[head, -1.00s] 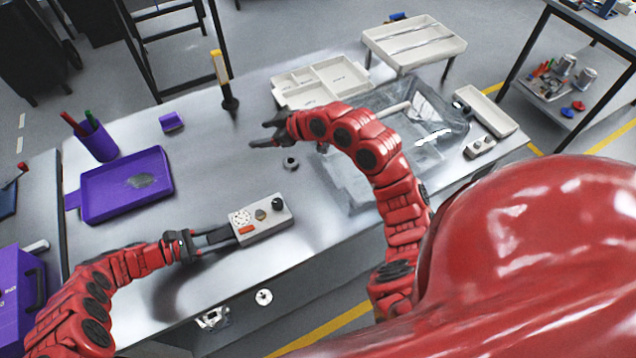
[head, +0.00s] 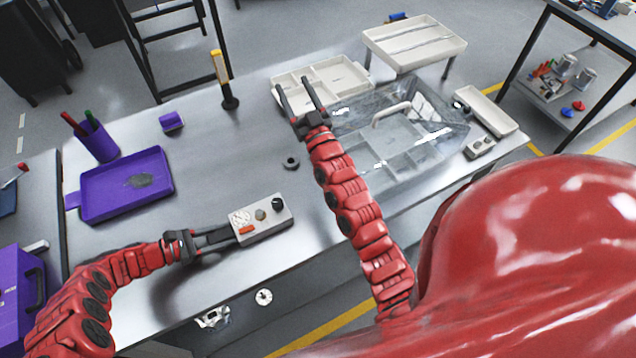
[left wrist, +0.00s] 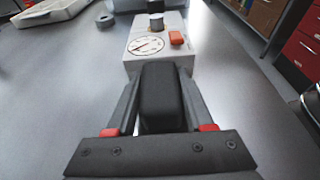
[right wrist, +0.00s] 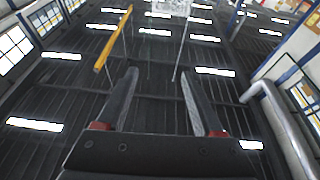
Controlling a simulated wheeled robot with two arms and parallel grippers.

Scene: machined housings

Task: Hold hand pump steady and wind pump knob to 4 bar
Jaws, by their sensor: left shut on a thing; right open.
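The hand pump (head: 263,220) is a light grey box lying on the metal bench, with a round white gauge (head: 241,217), an orange-red button and a black knob (head: 278,203) at its right end. My left gripper (head: 215,238) is shut on the pump's black handle (left wrist: 163,97), which shows between its fingers in the left wrist view. The gauge (left wrist: 146,46) faces up there, but its reading is too small to tell. My right gripper (head: 302,100) is open and empty, fingers pointing up, well away from the knob, near the divided tray.
A clear-lidded case (head: 400,130) stands right of my right arm. A divided white tray (head: 348,72) lies behind. A dark ring (head: 291,162) lies mid-bench. A purple tray (head: 125,186) and pen cup (head: 97,142) are at left. The bench between pump and ring is clear.

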